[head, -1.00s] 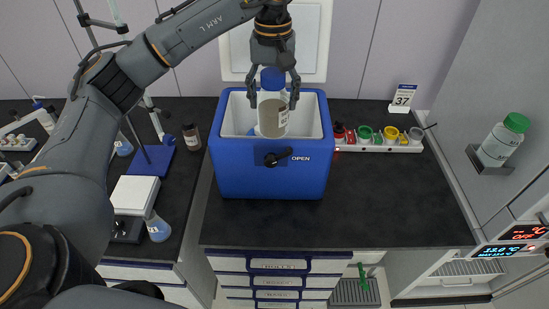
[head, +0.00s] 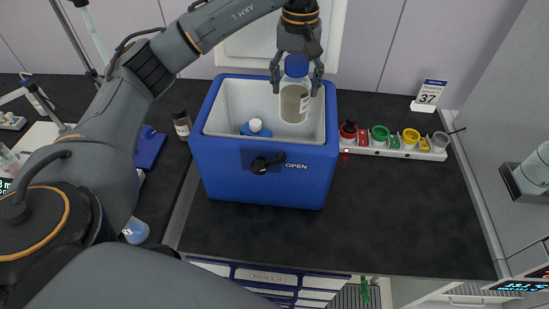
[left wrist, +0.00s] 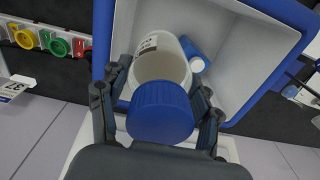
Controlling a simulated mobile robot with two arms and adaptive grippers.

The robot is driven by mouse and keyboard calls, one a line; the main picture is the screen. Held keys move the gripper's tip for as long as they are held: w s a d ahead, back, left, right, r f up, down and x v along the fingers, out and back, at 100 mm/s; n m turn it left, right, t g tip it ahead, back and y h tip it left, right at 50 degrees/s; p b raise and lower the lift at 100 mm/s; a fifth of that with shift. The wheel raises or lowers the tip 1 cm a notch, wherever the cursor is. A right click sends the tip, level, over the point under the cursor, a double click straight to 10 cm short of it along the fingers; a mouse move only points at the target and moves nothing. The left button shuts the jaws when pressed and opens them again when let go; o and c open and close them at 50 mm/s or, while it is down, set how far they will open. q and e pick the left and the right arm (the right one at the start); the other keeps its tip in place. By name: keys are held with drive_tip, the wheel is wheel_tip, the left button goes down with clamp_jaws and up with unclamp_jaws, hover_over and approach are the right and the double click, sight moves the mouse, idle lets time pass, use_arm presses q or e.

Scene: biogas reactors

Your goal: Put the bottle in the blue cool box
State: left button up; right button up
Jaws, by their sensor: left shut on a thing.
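The blue cool box (head: 262,189) stands open on the dark bench, its white lid (head: 345,40) raised behind it. My left gripper (head: 297,72) is shut on a clear bottle (head: 295,103) with a blue cap and a brownish content. The bottle is upright over the right part of the box opening. In the left wrist view the bottle's blue cap (left wrist: 160,112) is between the fingers and its body points into the box. A second item, blue with a white cap (head: 256,127), lies inside the box at the left. My right gripper is not in view.
A rack with coloured cups (head: 395,142) stands right of the box, beside a sign marked 37 (head: 430,92). A small brown bottle (head: 182,124) stands left of the box.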

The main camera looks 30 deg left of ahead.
sight(296, 100)
use_arm(q)
wheel_tip(296, 100, down, 5)
drive_tip(key=shift+w+d+r, duration=0.1)
drive_tip(key=shift+w, duration=0.05)
wheel_tip(296, 100, down, 13)
drive_tip(key=p, duration=0.4)
drive_tip(key=shift+f, duration=0.2)
drive_tip(key=shift+f, duration=0.15)
drive_tip(key=o, duration=1.5)
drive_tip(key=shift+o, duration=0.2)
